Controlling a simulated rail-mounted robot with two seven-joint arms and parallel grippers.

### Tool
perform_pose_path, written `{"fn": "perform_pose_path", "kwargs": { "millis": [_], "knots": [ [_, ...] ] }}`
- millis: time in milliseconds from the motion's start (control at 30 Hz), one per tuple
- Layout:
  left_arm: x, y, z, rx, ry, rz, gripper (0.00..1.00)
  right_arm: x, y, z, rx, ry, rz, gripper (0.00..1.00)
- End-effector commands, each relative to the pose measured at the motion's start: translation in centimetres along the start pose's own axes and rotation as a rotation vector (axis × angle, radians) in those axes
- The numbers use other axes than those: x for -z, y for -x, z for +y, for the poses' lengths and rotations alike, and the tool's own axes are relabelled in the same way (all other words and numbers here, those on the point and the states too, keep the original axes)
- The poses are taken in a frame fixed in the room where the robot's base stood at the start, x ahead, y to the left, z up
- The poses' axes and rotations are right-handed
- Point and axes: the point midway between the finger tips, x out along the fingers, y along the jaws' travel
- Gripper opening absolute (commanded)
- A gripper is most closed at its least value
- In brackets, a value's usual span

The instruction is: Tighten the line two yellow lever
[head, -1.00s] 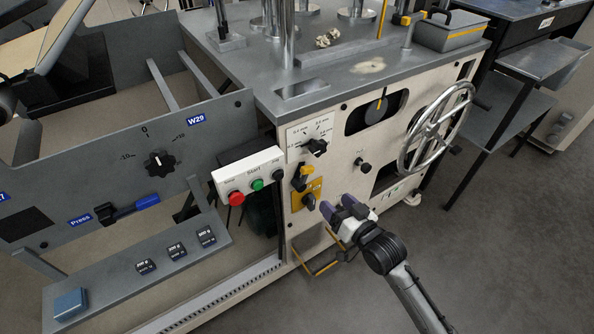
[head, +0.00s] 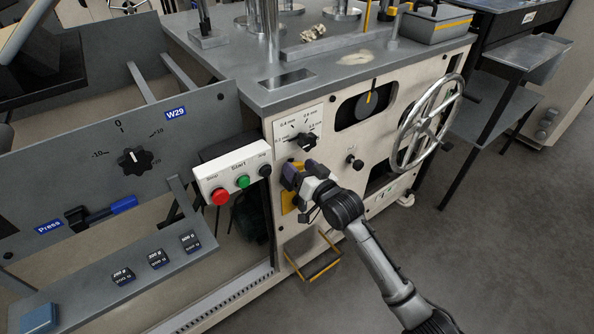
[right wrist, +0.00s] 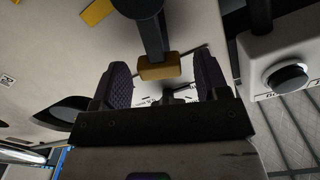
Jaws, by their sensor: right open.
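The yellow lever (right wrist: 158,69) has a black arm and a yellow block at its end. In the right wrist view its yellow end appears between my two fingers, with a gap on each side. My right gripper (head: 299,173) is open in front of the cream machine panel and hides most of the lever in the head view. It also shows in the right wrist view (right wrist: 162,82), where contact with the lever cannot be seen. A yellow plate (head: 288,203) is partly hidden behind the gripper. My left gripper is out of view.
A white button box (head: 232,178) with red, green and black buttons stands close left of the gripper. A black dial (head: 303,141) sits just above. A handwheel (head: 428,123) and a small black knob (head: 354,161) are to the right. The floor at right is clear.

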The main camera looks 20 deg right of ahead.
Motion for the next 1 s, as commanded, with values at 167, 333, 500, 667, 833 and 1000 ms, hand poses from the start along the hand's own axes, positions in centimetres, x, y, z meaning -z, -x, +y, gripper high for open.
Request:
{"fn": "perform_pose_path", "kwargs": {
  "millis": [167,333,500,667,833,1000],
  "knots": [
    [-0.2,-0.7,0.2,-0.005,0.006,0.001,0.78,-0.1,-1.2,0.0,0.000,0.000,0.000,0.68],
    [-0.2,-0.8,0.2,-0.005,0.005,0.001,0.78,0.0,-1.6,0.0,0.000,0.001,0.000,0.68],
    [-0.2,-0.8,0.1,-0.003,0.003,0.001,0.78,0.0,-1.6,0.0,0.000,0.001,-0.001,0.68],
    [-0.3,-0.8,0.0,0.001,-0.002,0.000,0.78,0.0,-1.6,0.0,0.000,0.001,0.000,0.59],
    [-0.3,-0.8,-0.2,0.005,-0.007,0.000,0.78,0.0,-1.6,0.0,0.000,0.001,0.000,0.43],
    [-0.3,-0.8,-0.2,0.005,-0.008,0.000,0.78,0.0,-1.6,0.0,0.000,0.001,0.000,0.27]
  ]
}}
